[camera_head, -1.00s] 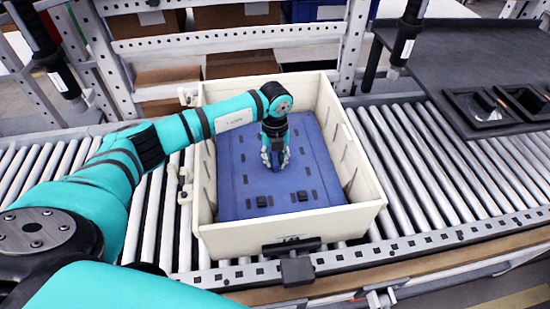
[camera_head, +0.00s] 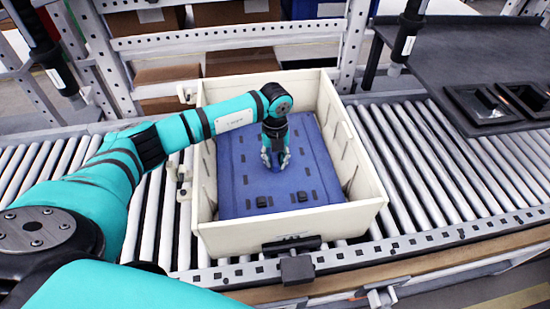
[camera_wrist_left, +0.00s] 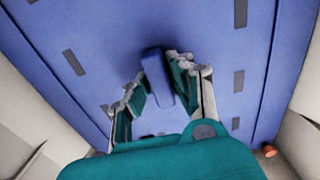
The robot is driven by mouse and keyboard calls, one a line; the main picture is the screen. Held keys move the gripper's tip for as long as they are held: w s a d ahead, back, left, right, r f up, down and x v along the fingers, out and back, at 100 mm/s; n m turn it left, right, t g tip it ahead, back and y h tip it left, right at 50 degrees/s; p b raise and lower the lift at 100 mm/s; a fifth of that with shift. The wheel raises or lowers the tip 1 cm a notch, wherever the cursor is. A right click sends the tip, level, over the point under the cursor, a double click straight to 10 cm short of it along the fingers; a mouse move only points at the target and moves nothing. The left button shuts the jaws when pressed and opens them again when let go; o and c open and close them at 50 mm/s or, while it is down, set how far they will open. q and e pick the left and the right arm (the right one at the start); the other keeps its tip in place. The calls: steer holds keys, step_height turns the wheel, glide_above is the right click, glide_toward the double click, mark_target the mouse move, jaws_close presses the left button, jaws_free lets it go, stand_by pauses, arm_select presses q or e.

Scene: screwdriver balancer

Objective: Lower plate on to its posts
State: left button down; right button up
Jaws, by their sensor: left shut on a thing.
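The blue plate (camera_head: 245,185) with several dark slots lies inside the cream crate (camera_head: 370,199). In the left wrist view the plate (camera_wrist_left: 215,45) fills most of the picture, with a raised blue handle (camera_wrist_left: 157,75) near its middle. My left gripper (camera_head: 275,164) points down over the plate and is shut on the handle; its fingers (camera_wrist_left: 158,88) stand either side of the handle. An orange-tipped post (camera_wrist_left: 270,151) shows beside the plate in the left wrist view. Whether the plate rests on posts is hidden. My right gripper is out of view.
The crate stands on a roller conveyor (camera_head: 440,165), held by a black clamp (camera_head: 291,246) at the front rail. Crate walls surround the plate closely. A dark table with black trays (camera_head: 480,104) stands at the right. Shelves with boxes (camera_head: 240,65) are behind.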

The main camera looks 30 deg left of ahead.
arm_select(q)
steer(key=shift+w+r, duration=0.15)
steer(key=shift+r, duration=0.05)
steer(key=c, duration=1.1)
jaws_free()
steer(key=shift+f, duration=0.15)
step_height(320, 180, up, 12)
step_height(320, 180, up, 12)
steer(key=p, duration=0.8)
